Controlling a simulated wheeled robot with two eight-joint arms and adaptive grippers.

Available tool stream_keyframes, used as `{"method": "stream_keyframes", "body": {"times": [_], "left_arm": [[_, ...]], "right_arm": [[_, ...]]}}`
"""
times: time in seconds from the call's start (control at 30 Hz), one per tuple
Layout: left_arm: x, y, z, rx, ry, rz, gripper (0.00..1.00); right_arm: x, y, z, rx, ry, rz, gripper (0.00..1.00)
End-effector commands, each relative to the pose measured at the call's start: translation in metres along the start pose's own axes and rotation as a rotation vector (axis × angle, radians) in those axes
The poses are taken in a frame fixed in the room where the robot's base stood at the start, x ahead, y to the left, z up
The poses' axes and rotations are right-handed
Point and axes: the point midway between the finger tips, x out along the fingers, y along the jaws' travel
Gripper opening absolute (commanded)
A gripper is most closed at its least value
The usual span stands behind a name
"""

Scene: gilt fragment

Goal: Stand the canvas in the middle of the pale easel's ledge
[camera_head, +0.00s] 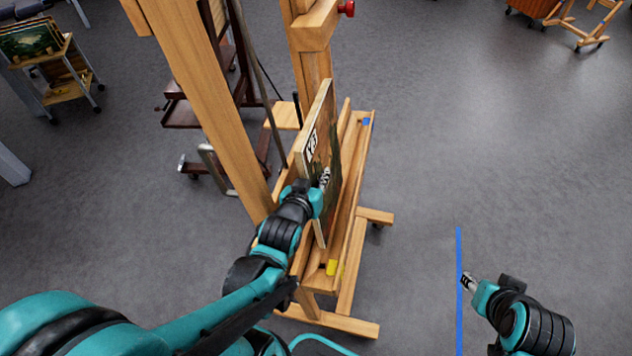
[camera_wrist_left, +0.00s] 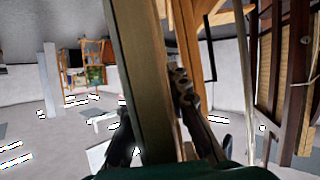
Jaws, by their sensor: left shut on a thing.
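The canvas (camera_head: 326,130), a thin panel with a pale wooden edge and white labels, is upright at the pale easel (camera_head: 190,75). It is seen nearly edge-on, beside and over the easel's ledge (camera_head: 352,185). I cannot tell whether its lower edge touches the ledge. My left gripper (camera_head: 318,200) is shut on the canvas at its near side. In the left wrist view, the canvas (camera_wrist_left: 143,70) stands between the fingers of the left gripper (camera_wrist_left: 152,118). My right gripper (camera_head: 468,282) is low at the right, away from the easel; its finger opening is unclear.
A blue piece (camera_head: 366,121) is at the ledge's far end and a yellow piece (camera_head: 331,267) near its near end. A dark easel (camera_head: 183,108) stands behind. A wooden rack (camera_head: 62,75) with pictures is at far left. Open grey floor lies right, crossed by a blue line (camera_head: 459,300).

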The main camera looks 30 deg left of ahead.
Motion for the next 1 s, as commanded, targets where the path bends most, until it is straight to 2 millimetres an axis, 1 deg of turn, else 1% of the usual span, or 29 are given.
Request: {"method": "stream_keyframes", "body": {"times": [0.1, 1.0], "left_arm": [[0.011, 0.0, -0.004, 0.0, 0.001, 0.0, 0.0], [0.08, 0.0, -0.033, 0.0, 0.001, 0.0, 0.0]], "right_arm": [[0.004, 0.0, 0.003, 0.0, 0.0, 0.0, 0.41], [0.02, 0.0, 0.014, 0.0, 0.0, 0.0, 0.41]]}}
